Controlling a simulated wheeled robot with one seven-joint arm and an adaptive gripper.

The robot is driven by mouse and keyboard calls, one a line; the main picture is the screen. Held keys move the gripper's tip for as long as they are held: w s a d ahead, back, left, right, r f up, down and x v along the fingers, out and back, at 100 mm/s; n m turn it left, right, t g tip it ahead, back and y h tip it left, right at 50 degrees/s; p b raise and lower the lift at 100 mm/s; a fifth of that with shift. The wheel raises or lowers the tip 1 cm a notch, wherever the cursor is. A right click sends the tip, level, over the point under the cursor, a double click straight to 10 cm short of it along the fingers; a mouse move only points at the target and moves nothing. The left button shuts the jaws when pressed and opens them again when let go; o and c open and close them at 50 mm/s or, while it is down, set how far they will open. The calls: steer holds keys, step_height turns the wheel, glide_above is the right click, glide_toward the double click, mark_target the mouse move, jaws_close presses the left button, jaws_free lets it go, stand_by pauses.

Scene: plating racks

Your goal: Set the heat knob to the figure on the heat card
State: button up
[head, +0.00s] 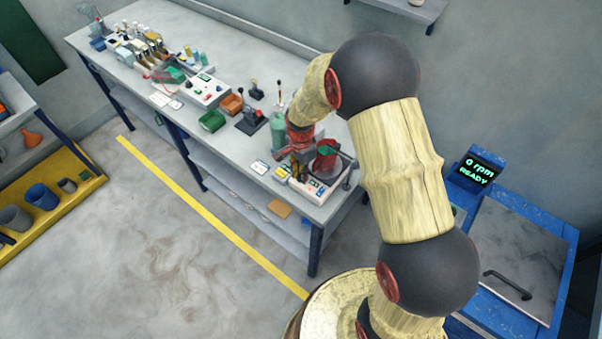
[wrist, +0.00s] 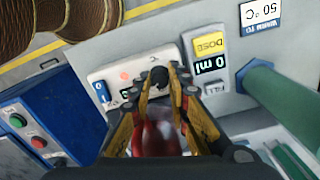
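The heat card (wrist: 260,15) at the top right of the wrist view reads "WARM TO 50 °C". The heat knob (wrist: 158,77) is a small black knob on the white face of a heater unit (wrist: 100,78); the unit also shows in the head view (head: 312,193). My gripper (wrist: 159,82) has its two fingertips on either side of the knob, very close to it. I cannot tell whether they touch it. A small display beside the knob is mostly hidden by the left finger, so its figure cannot be read.
A green cylinder (wrist: 272,88) is further right. A blue box (wrist: 45,120) with green and red buttons is at left.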

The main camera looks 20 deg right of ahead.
steer(key=o, duration=0.5)
steer(key=shift+c, duration=0.2)
step_height(320, 180, up, 12)
stand_by(0.4)
stand_by(0.5)
